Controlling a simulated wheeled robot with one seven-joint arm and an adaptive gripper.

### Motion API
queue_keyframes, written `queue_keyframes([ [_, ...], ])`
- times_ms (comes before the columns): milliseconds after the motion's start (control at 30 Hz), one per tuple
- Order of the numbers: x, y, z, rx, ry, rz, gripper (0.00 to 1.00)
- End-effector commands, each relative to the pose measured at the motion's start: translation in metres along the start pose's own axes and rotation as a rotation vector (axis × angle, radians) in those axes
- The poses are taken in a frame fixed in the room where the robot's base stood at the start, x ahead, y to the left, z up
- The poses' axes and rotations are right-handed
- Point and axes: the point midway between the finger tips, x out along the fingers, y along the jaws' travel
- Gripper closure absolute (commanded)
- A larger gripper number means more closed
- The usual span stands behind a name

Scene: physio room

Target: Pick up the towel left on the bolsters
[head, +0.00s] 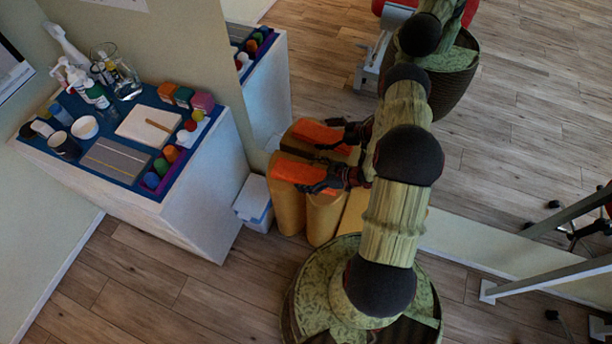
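The orange towel (291,168) lies over the tops of the yellow bolsters (291,207), which stand upright against the mirror. It looks folded and flat. My gripper (318,178) reaches in from the right, with its dark fingers at the towel's right end. The fingers overlap the towel in this view. I cannot tell whether they are closed on it or only beside it. My arm hides part of the bolsters to the right.
A large mirror (520,110) behind the bolsters reflects the towel and my arm. A white cabinet (205,205) with bottles, cups and a tray (105,190) on top stands at left. A small white bin (252,201) stands between cabinet and bolsters. Metal bars (550,276) are at right.

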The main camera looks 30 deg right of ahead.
Motion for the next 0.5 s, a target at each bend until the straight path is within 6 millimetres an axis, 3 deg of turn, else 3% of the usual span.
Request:
queue_keyframes([
  [500,-0.0001,0.0000,0.0001,0.000,0.000,0.000,0.43],
])
